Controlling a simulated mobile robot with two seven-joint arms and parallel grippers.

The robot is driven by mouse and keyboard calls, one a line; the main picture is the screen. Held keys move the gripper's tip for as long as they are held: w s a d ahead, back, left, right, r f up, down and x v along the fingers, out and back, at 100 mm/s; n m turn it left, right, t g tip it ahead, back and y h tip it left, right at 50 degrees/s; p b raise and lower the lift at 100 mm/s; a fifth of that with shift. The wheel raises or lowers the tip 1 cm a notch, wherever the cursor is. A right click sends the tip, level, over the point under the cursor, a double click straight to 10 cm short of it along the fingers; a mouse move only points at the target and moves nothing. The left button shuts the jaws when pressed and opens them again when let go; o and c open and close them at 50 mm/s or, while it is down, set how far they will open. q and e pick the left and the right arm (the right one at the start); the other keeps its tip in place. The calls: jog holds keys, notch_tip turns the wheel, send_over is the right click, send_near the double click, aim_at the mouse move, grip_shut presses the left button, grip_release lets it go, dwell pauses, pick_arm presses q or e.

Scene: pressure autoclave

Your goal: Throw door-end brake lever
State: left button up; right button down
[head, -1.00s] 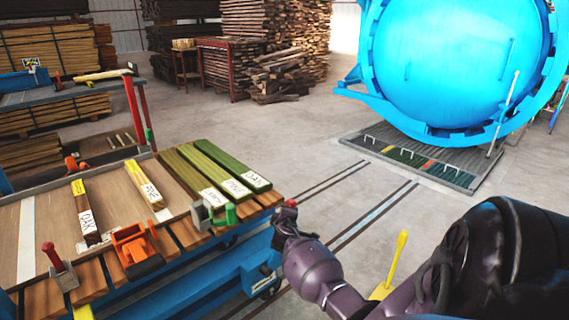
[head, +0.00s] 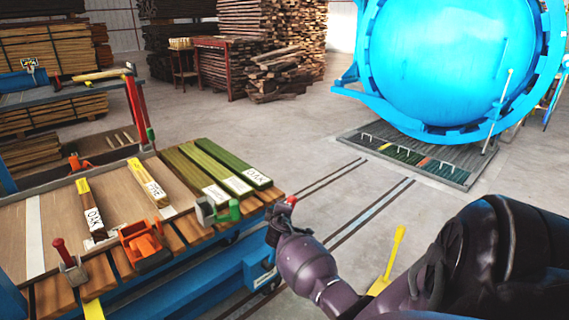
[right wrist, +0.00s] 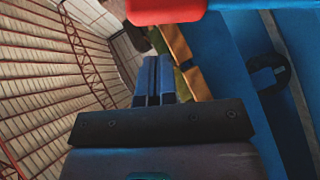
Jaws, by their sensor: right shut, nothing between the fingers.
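A red knob (head: 291,200), which looks like the top of a brake lever, stands at the right end of the blue cart (head: 255,272). My right gripper (head: 283,212) is right beside the knob and hides what is below it. In the right wrist view the gripper's fingers (right wrist: 153,80) are together and empty. A red block-like part (right wrist: 165,10) lies just above and beyond them, probably the knob; I cannot tell whether they touch. My left gripper is not in view.
Labelled boards (head: 213,178), an orange clamp (head: 145,246) and a red-handled lever (head: 60,250) sit on the cart's slatted top. A yellow lever (head: 393,258) rises beside my right arm.

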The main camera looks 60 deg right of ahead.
jog(key=p+v, duration=0.2)
jog(key=v, duration=0.8)
jog(key=shift+r+p, duration=0.3)
jog(key=shift+w+a, duration=0.1)
jog(key=shift+w, duration=0.1)
